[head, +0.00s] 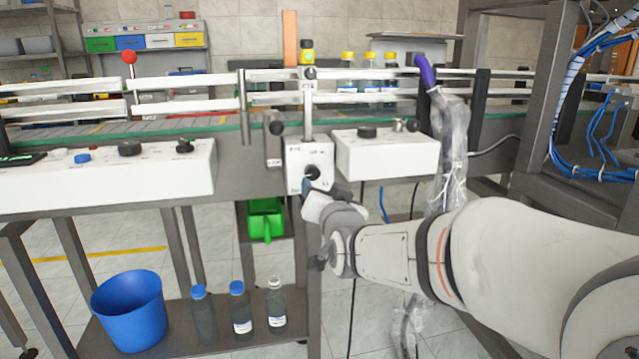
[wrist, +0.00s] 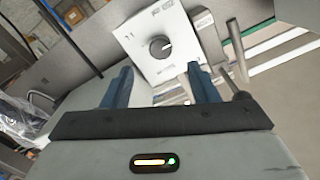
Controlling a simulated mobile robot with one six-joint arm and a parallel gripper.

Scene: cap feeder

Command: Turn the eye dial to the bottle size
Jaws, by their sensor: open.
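The eye dial is a black knob (head: 312,172) on a small white box (head: 294,157) at the front of the conveyor. In the wrist view the knob (wrist: 160,47) stands on the white face (wrist: 142,28), with a pale pointer line and printed marks too small to read. My gripper (wrist: 160,78) is open, its two blue fingers apart and empty. The knob lies ahead of the gap between the fingertips, not touched as far as I can tell. In the head view my gripper (head: 308,188) is just below the knob and partly covers the box's lower edge.
Bottles with yellow caps (head: 368,72) stand on the conveyor behind rails. A white control box (head: 386,154) is right of the dial box, another (head: 110,178) left. A purple-topped, plastic-wrapped post (head: 450,130) is at right.

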